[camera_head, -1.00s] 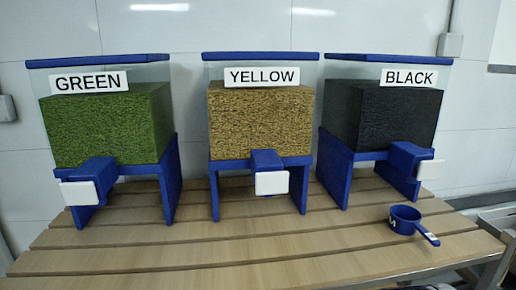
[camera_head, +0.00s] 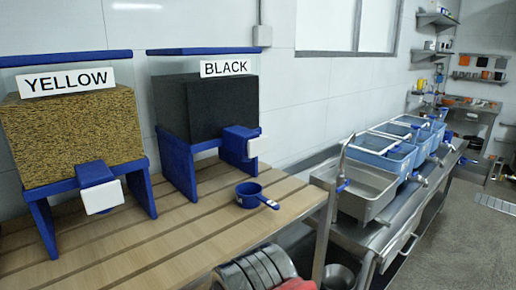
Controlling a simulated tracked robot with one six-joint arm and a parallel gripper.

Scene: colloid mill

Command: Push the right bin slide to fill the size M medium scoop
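The right bin, labelled BLACK (camera_head: 222,98), stands on blue legs on the slatted wooden table and is filled with black material. Its blue slide (camera_head: 238,143) with a white front plate (camera_head: 257,146) sticks out at the lower front right. The blue scoop (camera_head: 249,195) rests upright on the table below and in front of that slide, its handle (camera_head: 269,203) pointing to the lower right. The scoop's inside is too small to tell whether it holds anything; its size mark is unclear now. My gripper is not in view.
The YELLOW bin (camera_head: 75,135) stands left of the black one, its slide (camera_head: 98,187) facing front. The wooden table (camera_head: 170,238) ends right of the scoop. Beyond are a steel sink (camera_head: 366,188) and several blue tubs (camera_head: 380,152). Metal pans (camera_head: 255,272) sit below the table's front edge.

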